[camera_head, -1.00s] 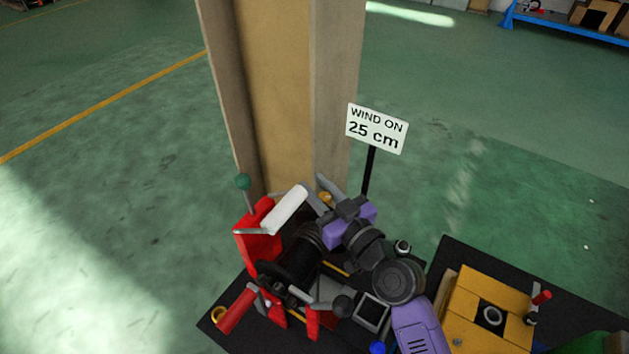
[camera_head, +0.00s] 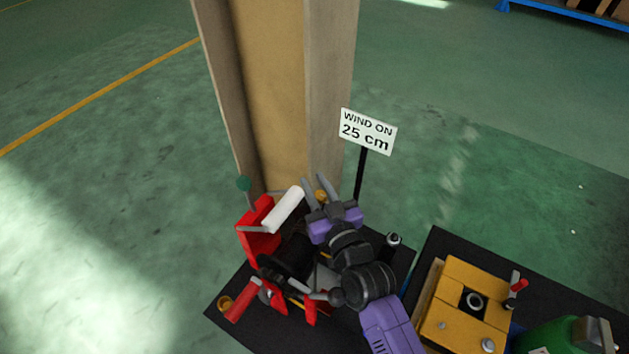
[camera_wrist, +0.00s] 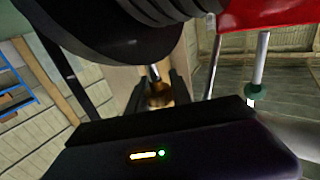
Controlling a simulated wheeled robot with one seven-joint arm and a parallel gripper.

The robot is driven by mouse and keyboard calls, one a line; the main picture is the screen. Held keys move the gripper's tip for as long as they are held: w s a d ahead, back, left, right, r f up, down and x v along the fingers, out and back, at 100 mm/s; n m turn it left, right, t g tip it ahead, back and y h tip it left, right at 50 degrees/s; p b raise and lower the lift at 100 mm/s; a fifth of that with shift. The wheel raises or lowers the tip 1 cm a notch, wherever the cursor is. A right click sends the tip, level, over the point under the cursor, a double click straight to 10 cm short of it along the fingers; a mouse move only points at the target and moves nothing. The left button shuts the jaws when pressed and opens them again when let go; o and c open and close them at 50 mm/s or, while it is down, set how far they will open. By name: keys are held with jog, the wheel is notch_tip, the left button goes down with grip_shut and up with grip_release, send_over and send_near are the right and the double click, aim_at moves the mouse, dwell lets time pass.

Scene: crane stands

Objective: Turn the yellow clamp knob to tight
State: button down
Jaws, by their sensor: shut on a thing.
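The yellow clamp knob (camera_head: 321,195) is small and brass-coloured and sits at the back of the red winch stand, in front of the wooden post. My gripper (camera_head: 318,187) reaches over the stand with one finger on each side of it. In the wrist view the knob (camera_wrist: 158,97) shows between the two dark fingers, and my gripper (camera_wrist: 158,88) is shut on it. A metal rod stands beyond the knob there. Any tight or loose mark is not visible.
The red stand (camera_head: 257,238) carries a white roller (camera_head: 285,208), a dark drum and a red-handled crank (camera_head: 243,302). A green-knobbed lever (camera_head: 244,184) rises at left. A "WIND ON 25 cm" sign (camera_head: 367,131) stands behind. A yellow box (camera_head: 455,310) and green container (camera_head: 553,337) are at right.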

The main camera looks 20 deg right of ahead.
aim_at(322, 202)
jog(key=shift+f, duration=0.1)
dwell(0.5)
jog(key=c, duration=1.1)
grip_release()
jog(key=shift+c, duration=0.2)
jog(key=s+b, duration=0.1)
jog(key=s, duration=0.2)
jog(key=s+b, duration=0.1)
jog(key=s, duration=0.2)
jog(key=shift+s+a+f+b, duration=0.1)
jog(key=shift+s+a+b, duration=0.1)
jog(key=shift+s+b, duration=0.15)
jog(key=shift+s, duration=0.55)
